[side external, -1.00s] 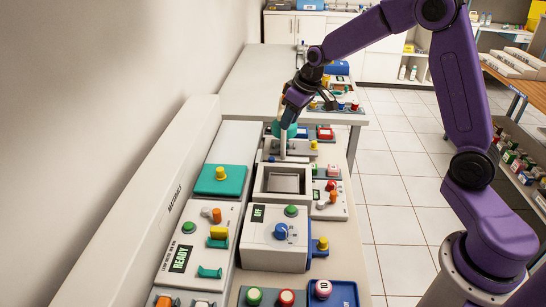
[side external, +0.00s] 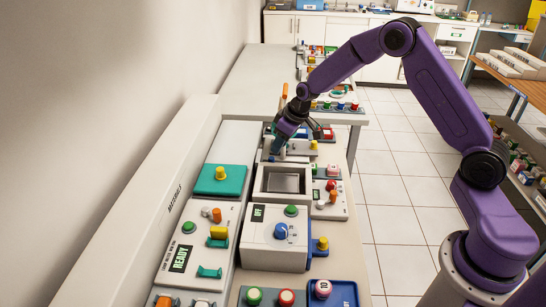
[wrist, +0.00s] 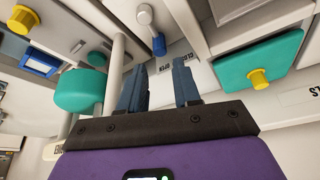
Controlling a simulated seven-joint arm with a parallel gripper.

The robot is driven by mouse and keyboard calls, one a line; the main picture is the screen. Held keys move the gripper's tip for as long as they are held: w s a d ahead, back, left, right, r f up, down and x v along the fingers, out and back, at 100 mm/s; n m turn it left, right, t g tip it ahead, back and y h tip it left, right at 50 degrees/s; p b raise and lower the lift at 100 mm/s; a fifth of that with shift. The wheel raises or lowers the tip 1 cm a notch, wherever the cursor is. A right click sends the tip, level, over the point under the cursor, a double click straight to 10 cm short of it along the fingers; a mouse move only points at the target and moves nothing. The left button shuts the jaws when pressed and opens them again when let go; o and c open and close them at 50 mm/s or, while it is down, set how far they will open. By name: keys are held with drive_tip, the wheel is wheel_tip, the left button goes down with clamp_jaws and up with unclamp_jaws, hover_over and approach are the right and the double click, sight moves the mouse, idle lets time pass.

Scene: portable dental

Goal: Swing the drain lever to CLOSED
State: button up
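A short lever, probably the drain lever, has a pale grey round end (wrist: 144,14) and a blue tip (wrist: 158,45) in the wrist view. Its blue tip lies beside the word OPEN (wrist: 167,61); the word CLOSED (wrist: 209,76) is printed to the right. My gripper (wrist: 160,72) is open, with its two dark blue fingers apart and no object clearly held between them. The lever's tip shows just beyond the gap between the fingertips; I cannot tell whether they touch it. In the side view my gripper (side external: 273,152) is low over the bench unit behind the grey basin (side external: 284,170), hiding the lever.
In the wrist view a round teal part (wrist: 79,91) and a white post (wrist: 114,72) stand left of the fingers. A teal block with a yellow knob (wrist: 258,78) lies to the right. In the side view the control box (side external: 276,238) stands in front of the basin.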

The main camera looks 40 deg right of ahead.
sight(272, 158)
drive_tip(key=x, duration=0.6)
drive_tip(key=shift+w+f, duration=0.15)
drive_tip(key=shift+f, duration=0.25)
clamp_jaws()
